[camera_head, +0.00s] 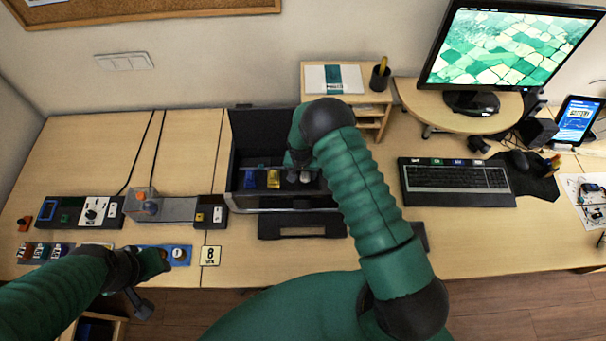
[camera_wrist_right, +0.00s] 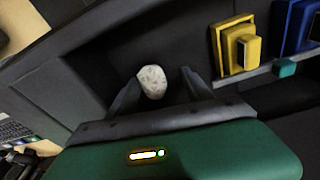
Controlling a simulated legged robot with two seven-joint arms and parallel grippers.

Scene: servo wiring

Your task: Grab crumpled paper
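The crumpled paper (camera_wrist_right: 152,82) is a small whitish-grey ball in the right wrist view, inside the dark toolbox (camera_head: 262,134). My right gripper (camera_wrist_right: 158,90) is open, with one finger on each side of the paper in that view. The left-hand finger looks very near the paper; a gap shows to the right-hand finger. I cannot tell whether either touches it. In the head view my right gripper (camera_head: 301,172) reaches down into the toolbox, and my arm hides part of it. My left gripper (camera_head: 150,282) is at the table's front left; its opening is unclear.
A yellow block (camera_wrist_right: 236,48) and a blue block (camera_head: 250,179) sit in the toolbox beside my right gripper. The toolbox walls are close around it. A keyboard (camera_head: 457,181) lies to the right. Small modules (camera_head: 88,210) line the left.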

